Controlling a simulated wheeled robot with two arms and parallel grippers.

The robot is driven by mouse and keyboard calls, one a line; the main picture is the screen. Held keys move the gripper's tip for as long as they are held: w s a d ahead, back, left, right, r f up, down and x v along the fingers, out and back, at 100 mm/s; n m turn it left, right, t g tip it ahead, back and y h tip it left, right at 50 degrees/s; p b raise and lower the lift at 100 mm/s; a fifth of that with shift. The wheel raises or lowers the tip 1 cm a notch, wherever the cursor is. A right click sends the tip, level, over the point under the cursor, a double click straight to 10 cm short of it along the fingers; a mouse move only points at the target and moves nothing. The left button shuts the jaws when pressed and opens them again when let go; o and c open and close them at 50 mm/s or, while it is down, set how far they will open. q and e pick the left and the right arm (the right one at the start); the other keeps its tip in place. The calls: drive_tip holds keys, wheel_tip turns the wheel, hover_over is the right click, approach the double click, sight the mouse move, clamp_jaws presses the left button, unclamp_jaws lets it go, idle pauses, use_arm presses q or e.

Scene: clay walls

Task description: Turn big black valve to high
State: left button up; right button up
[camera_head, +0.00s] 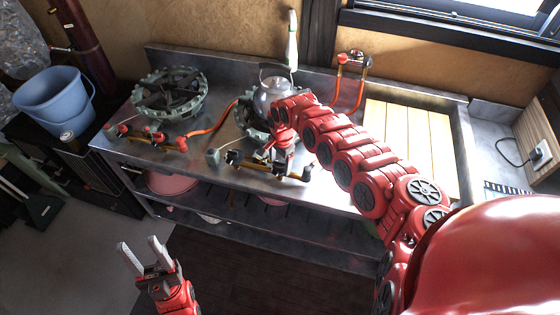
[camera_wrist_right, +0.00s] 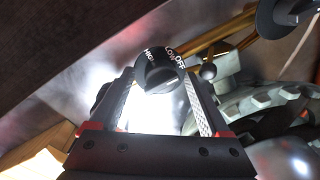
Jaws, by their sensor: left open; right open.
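The black valve knob (camera_wrist_right: 158,74) shows in the right wrist view, with HIGH, LOW and OFF in white on its rim. My right gripper (camera_wrist_right: 157,84) is open, with one finger on each side of the knob; I cannot tell whether they touch it. In the head view my right gripper (camera_head: 282,152) is over the front of the right burner, by its brass gas pipe (camera_head: 270,169), and my arm partly hides the area. My left gripper (camera_head: 140,246) is open and empty, low at the left in front of the counter.
A kettle (camera_head: 270,88) stands on the right burner (camera_head: 246,122), close behind my right gripper. The left burner (camera_head: 170,93) is empty. A second black knob (camera_wrist_right: 286,14) shows at the top right of the wrist view. A blue bucket (camera_head: 54,102) stands at the left.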

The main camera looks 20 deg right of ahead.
clamp_jaws()
idle(0.4)
drive_tip(key=shift+n, duration=0.4)
drive_tip(key=n, duration=0.3)
drive_tip(key=shift+d+n, duration=0.1)
drive_tip(key=shift+n, duration=0.2)
drive_tip(key=n, duration=0.3)
drive_tip(key=shift+n, duration=0.4)
drive_tip(key=n+b, duration=0.2)
drive_tip(key=n, duration=0.2)
drive_tip(key=shift+w+d+g, duration=0.1)
drive_tip(key=shift+g, duration=0.2)
drive_tip(key=n+b, duration=0.2)
drive_tip(key=n, duration=0.3)
drive_tip(key=shift+w+r+n, duration=0.1)
drive_tip(key=shift+n, duration=0.3)
